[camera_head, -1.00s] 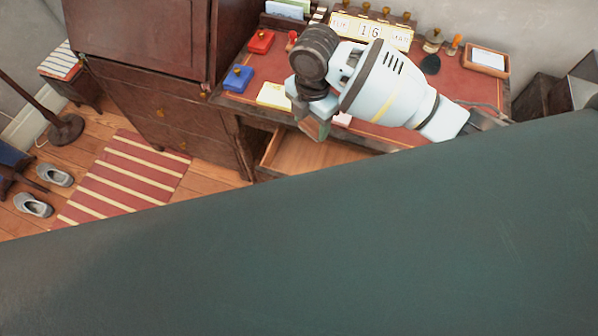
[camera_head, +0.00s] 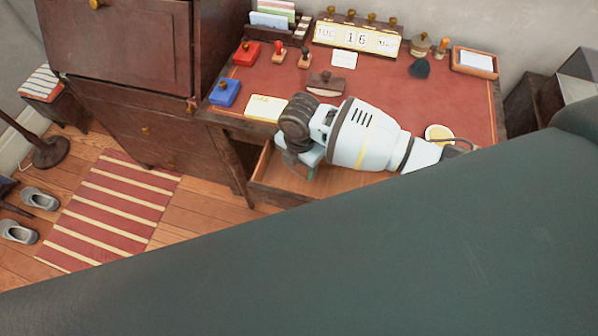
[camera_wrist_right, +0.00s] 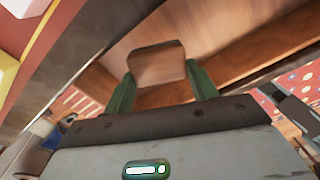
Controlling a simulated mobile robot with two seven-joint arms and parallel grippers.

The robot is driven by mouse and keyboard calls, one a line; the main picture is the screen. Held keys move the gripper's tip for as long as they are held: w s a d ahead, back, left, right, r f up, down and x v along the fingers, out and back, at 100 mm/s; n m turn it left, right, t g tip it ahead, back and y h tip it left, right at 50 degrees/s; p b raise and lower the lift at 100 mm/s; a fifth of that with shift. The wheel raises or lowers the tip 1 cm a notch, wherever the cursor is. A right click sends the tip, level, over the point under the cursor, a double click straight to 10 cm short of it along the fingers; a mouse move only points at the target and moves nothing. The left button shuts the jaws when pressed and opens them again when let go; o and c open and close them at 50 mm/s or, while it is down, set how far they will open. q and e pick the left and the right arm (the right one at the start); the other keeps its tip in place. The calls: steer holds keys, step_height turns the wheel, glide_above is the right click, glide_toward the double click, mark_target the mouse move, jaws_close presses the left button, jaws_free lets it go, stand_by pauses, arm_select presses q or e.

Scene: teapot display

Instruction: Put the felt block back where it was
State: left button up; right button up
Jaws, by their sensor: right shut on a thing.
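My right gripper (camera_head: 305,168) is over the open desk drawer (camera_head: 268,188), at or just above its opening. It is shut on a brown block (camera_wrist_right: 157,64), seemingly the felt block, held between its two green fingers in the right wrist view. The block's felt face is not clear. In the head view my own wrist hides the block. The drawer's bare wooden inside shows around the gripper, and I cannot tell whether the block touches the drawer floor. My left gripper is not in view.
The red desk top (camera_head: 400,103) holds a blue box (camera_head: 225,92), a red box (camera_head: 247,54), a yellow note (camera_head: 266,107), a dark blotter (camera_head: 326,84), stamps, a calendar (camera_head: 357,40) and a yellow round dish (camera_head: 439,133). A dark cabinet (camera_head: 120,50) stands left of the drawer.

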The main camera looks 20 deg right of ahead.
mark_target(300, 174)
steer(key=shift+f, duration=0.25)
steer(key=shift+f, duration=0.3)
steer(key=shift+f+b, duration=0.35)
steer(key=shift+f, duration=1.55)
steer(key=shift+f, duration=0.15)
steer(key=o, duration=0.9)
steer(key=shift+o, duration=0.2)
steer(key=shift+r, duration=0.25)
step_height(300, 174, up, 12)
steer(key=shift+f+p, duration=0.1)
steer(key=shift+p, duration=0.8)
